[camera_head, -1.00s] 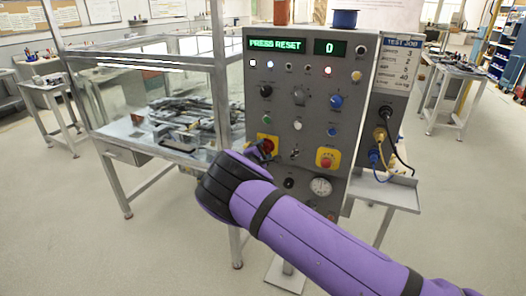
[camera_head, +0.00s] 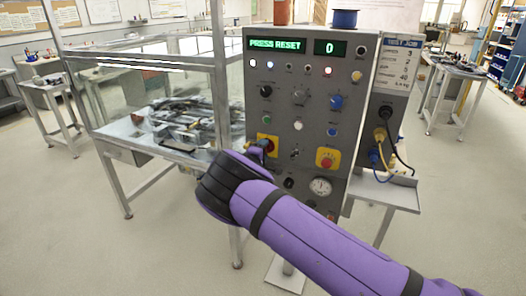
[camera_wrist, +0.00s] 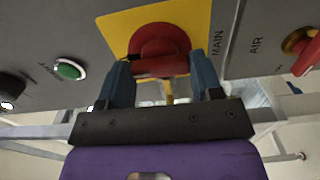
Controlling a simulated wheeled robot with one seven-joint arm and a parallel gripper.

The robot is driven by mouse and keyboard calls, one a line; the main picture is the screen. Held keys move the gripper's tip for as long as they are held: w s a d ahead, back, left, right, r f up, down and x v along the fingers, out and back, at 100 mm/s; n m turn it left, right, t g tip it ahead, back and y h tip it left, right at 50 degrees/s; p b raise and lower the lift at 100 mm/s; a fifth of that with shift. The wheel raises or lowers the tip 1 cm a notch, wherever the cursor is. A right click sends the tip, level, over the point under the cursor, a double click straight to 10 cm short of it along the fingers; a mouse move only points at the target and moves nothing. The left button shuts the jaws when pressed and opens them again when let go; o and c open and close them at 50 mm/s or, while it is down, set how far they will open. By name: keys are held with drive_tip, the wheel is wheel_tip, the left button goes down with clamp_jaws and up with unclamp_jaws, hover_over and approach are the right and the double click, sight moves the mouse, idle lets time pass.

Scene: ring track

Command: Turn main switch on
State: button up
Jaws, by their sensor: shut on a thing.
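The main switch, a red rotary knob (camera_wrist: 160,45) on a yellow plate marked MAIN, is close in the wrist view. In the head view its yellow plate (camera_head: 274,139) shows low on the left of the grey control panel (camera_head: 313,110), and the knob is mostly hidden behind my wrist. My gripper (camera_wrist: 162,68) is shut on the knob, with one blue finger on each side of it. The panel display (camera_head: 276,45) reads PRESS RESET, and a smaller display (camera_head: 330,47) reads 0.
A red button on a yellow plate (camera_head: 326,158) and a pressure gauge (camera_head: 320,187) are right of my gripper. A clear-walled enclosure (camera_head: 150,90) stands left of the panel.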

drive_tip(key=shift+f, duration=0.1)
drive_tip(key=o, duration=0.9)
drive_tip(key=v, duration=1)
drive_tip(key=shift+s+a, duration=0.1)
drive_tip(key=shift+s, duration=0.3)
